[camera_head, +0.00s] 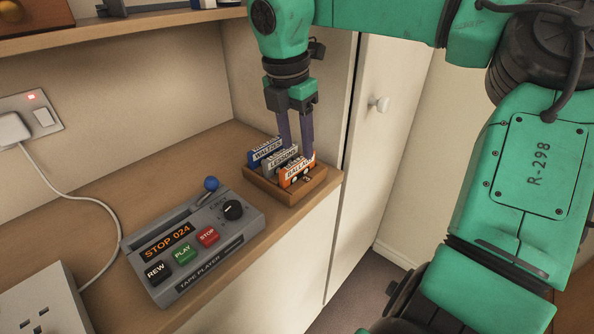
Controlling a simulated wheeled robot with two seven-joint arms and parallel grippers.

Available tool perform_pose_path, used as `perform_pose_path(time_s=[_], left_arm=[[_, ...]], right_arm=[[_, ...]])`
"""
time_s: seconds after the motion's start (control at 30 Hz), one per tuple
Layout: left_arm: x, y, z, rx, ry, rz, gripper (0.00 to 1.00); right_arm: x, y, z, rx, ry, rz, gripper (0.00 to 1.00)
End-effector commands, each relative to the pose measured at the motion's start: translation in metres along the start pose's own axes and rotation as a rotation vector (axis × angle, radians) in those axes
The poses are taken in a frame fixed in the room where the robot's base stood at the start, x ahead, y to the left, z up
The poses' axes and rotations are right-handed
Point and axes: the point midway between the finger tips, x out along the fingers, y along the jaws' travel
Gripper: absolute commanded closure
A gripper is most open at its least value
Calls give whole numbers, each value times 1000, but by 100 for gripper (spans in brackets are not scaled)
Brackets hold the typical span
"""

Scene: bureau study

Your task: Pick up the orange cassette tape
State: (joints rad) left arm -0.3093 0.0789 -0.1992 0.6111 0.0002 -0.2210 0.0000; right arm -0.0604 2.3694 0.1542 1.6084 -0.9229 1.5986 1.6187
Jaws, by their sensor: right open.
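The orange cassette tape (293,174), with a label that reads "BALLAD" as far as I can tell, stands in a small wooden tray (290,194). A grey cassette (279,162) labelled "LESSONS" and a blue cassette (262,153) labelled "WALTZES" stand behind it in the same tray. My right gripper (296,146) points down over the tray. Its fingers are open, with their tips close to the orange and grey cassettes. I cannot tell whether the orange cassette lies between the fingers. My left gripper is not in view.
A grey tape player (195,245) with a blue-knobbed lever and coloured buttons sits left of the tray. A shelf (120,30) overhangs the desk. A white cable runs from a wall plug (12,130). A door (385,130) stands to the right.

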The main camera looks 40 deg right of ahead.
Motion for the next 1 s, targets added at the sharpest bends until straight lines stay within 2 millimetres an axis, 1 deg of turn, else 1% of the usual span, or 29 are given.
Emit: perform_pose_path(time_s=[0.2, 0.3, 0.8, 0.83, 0.87, 0.9, 0.93, 0.97, 1.0], left_arm=[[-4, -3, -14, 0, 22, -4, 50], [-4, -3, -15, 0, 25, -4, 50], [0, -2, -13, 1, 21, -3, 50], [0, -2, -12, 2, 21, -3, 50], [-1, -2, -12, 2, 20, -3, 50], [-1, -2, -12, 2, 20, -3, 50], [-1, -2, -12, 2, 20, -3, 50], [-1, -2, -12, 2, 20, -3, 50], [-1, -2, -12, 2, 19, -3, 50]], right_arm=[[38, 1, -1, -1, 4, -3, 49], [51, 1, -1, -1, 3, -1, 49], [56, 2, -1, 0, 1, 0, 49], [56, 2, -1, 0, 1, 0, 53], [55, 2, -1, 0, 1, 0, 64], [55, 2, -1, 0, 1, 0, 79], [55, 2, -1, 0, 1, 0, 91], [55, 2, -1, 0, 1, 0, 100], [55, 2, -1, 0, 1, 0, 100]])
